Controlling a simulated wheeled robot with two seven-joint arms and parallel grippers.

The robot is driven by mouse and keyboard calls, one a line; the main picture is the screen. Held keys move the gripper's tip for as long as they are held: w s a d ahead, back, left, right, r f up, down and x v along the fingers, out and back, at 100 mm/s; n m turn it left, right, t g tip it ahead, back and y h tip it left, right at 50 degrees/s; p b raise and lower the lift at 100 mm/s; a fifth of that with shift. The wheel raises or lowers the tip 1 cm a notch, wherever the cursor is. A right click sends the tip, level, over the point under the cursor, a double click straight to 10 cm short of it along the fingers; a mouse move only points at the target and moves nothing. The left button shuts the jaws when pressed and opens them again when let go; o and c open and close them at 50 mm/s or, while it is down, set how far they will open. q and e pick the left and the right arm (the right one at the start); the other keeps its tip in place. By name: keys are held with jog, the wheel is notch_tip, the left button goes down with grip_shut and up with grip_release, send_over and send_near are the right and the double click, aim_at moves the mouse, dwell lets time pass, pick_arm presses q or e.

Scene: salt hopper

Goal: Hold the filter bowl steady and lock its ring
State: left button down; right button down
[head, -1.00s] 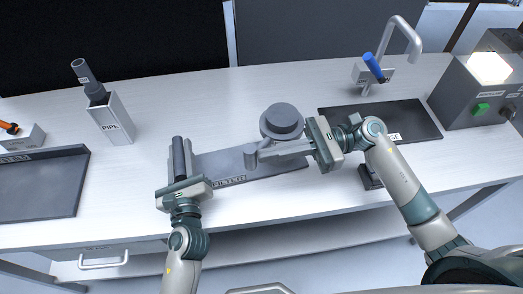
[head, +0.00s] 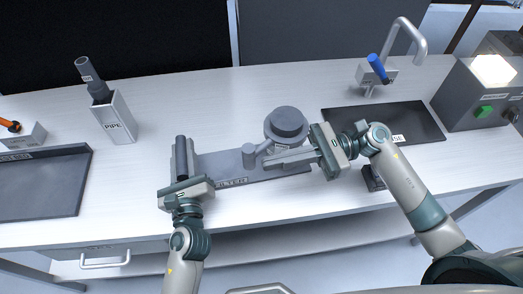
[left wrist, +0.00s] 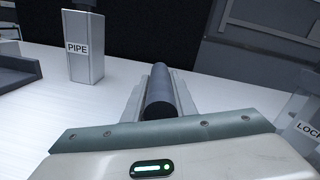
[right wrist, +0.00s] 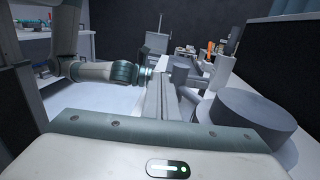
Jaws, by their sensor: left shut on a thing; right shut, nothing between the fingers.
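The grey round filter bowl (head: 286,122) stands at the right part of the dark base labelled FILTER (head: 215,164). It also shows at the right in the right wrist view (right wrist: 240,122). A short upright grey post (head: 249,156) stands at the bowl's left. My left gripper (head: 181,168) is shut on a dark upright cylindrical handle (head: 181,150) at the base's left end; the handle lies between its fingers in the left wrist view (left wrist: 158,92). My right gripper (head: 268,160) is shut and empty, its fingers in front of the bowl, pointing left towards the post. Contact with either cannot be told.
A PIPE holder (head: 117,122) with a grey pipe stands at the back left. A dark tray (head: 40,190) lies at the far left. A dark mat (head: 400,120) and a blue-handled tap (head: 379,69) are at the right, beside a control box (head: 470,95).

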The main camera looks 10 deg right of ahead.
pick_arm(q)
jog(key=shift+s+d+f, duration=0.15)
jog(key=shift+d+f, duration=0.2)
jog(key=shift+f, duration=0.3)
pick_arm(e)
jog(key=shift+s+d+f, duration=0.15)
jog(key=shift+d+f, duration=0.25)
jog(key=shift+f, duration=0.05)
pick_arm(q)
jog(key=c, duration=1.7)
grip_release()
jog(key=o, duration=0.3)
jog(key=shift+w+r, duration=0.1)
jog(key=shift+w, duration=0.1)
pick_arm(e)
jog(key=shift+d, duration=0.1)
pick_arm(q)
jog(key=shift+r, duration=0.1)
jog(key=shift+s, duration=0.15)
jog(key=shift+s+d, duration=0.1)
jog(key=shift+s, duration=3.95)
